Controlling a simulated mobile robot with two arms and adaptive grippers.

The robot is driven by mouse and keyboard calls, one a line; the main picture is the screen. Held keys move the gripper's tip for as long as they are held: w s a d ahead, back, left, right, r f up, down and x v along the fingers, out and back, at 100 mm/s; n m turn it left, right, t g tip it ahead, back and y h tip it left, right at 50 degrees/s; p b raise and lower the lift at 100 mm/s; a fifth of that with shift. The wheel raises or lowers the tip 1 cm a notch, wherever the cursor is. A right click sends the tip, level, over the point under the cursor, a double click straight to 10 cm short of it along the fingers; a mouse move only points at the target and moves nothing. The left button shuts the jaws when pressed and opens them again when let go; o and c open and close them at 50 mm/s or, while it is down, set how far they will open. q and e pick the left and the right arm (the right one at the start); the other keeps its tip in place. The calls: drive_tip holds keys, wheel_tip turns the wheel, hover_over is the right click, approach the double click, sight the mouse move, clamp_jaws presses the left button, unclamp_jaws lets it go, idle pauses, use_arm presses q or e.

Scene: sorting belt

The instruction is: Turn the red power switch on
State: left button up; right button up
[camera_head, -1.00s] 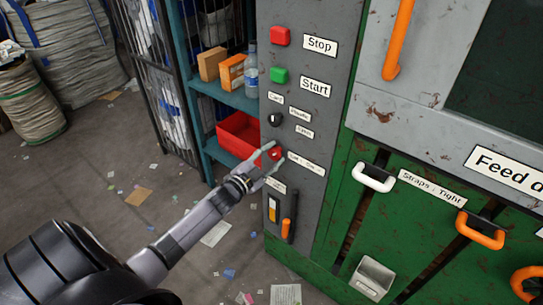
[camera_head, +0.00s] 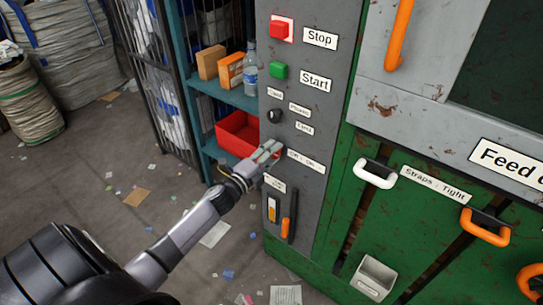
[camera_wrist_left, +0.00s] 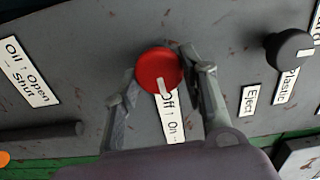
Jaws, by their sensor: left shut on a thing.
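The red power switch (camera_wrist_left: 157,67) is a round knob with a white mark, on the grey control panel (camera_head: 325,75). In the left wrist view the mark points toward the "Off / On" label (camera_wrist_left: 168,112), near its "Off" end. My left gripper (camera_wrist_left: 161,64) has a finger on each side of the knob and is shut on it. In the head view the left gripper (camera_head: 273,153) reaches the panel beside that label and mostly hides the knob. My right gripper is not in view.
Above are the red Stop button (camera_head: 279,30), with a bright surround, the green Start button (camera_head: 278,70) and a black selector knob (camera_head: 274,115). Below is an orange-handled lever (camera_head: 285,228). A shelf holding a red bin (camera_head: 232,143) stands left of the panel.

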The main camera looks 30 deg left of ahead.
use_arm(q)
drive_tip(key=shift+m, duration=0.4)
drive_tip(key=o, duration=1.1)
drive_tip(key=shift+o, duration=0.2)
drive_tip(key=s+a, duration=0.1)
drive_tip(key=s, duration=1.1)
